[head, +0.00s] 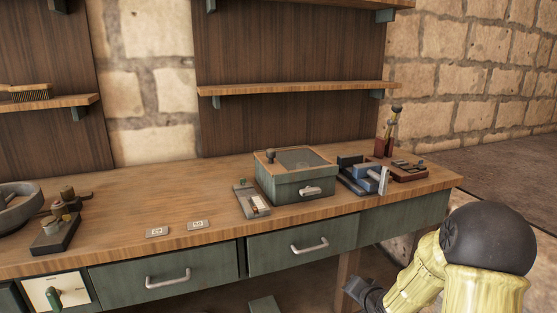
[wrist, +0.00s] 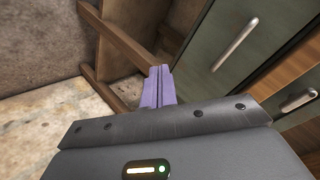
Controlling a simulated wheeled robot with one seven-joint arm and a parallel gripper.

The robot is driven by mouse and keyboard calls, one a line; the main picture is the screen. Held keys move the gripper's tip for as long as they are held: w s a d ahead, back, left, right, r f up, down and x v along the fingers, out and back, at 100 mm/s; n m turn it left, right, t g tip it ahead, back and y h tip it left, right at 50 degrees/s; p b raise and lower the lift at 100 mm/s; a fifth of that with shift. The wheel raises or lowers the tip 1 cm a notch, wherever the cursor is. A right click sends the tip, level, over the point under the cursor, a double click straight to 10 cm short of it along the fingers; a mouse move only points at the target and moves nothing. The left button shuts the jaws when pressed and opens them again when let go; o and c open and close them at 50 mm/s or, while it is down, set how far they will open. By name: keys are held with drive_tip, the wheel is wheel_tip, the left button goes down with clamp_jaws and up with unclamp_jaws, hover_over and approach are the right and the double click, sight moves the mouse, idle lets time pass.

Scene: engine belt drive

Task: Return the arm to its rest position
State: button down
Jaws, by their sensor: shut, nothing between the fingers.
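My gripper (wrist: 157,88) shows in the wrist view as two purple fingers pressed together, with nothing between them. It is in free air beside the workbench, with the bench's green drawer fronts to its right and a wooden leg beyond it. In the head view my arm (head: 440,275), yellow with a black joint, is at the lower right. The dark gripper end (head: 362,291) hangs low in front of the bench, below the drawers; its fingertips are hard to make out there.
The wooden workbench (head: 120,205) carries a green box (head: 300,190), a blue-grey vise-like device (head: 365,178), a small panel device (head: 252,203) and two small cards (head: 157,232). Drawers with handles (head: 167,280) face me. Shelves (head: 300,89) hang above. Open floor lies right of the bench.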

drive_tip(key=s+a+r+n+g+h, duration=0.1)
drive_tip(key=s+a+n+g, duration=0.15)
drive_tip(key=s, duration=0.55)
drive_tip(key=s+a+r+n+g, duration=0.1)
drive_tip(key=s+r+n+g, duration=0.15)
drive_tip(key=s, duration=0.55)
drive_tip(key=s+a+n+g+h, duration=0.1)
drive_tip(key=s+a+n+g, duration=0.15)
drive_tip(key=s, duration=0.55)
wheel_tip(320, 180, up, 32)
drive_tip(key=p, duration=3.2)
drive_tip(key=shift+w+d, duration=0.25)
drive_tip(key=shift+w, duration=0.05)
drive_tip(key=shift+f+g, duration=0.1)
drive_tip(key=shift+g, duration=0.15)
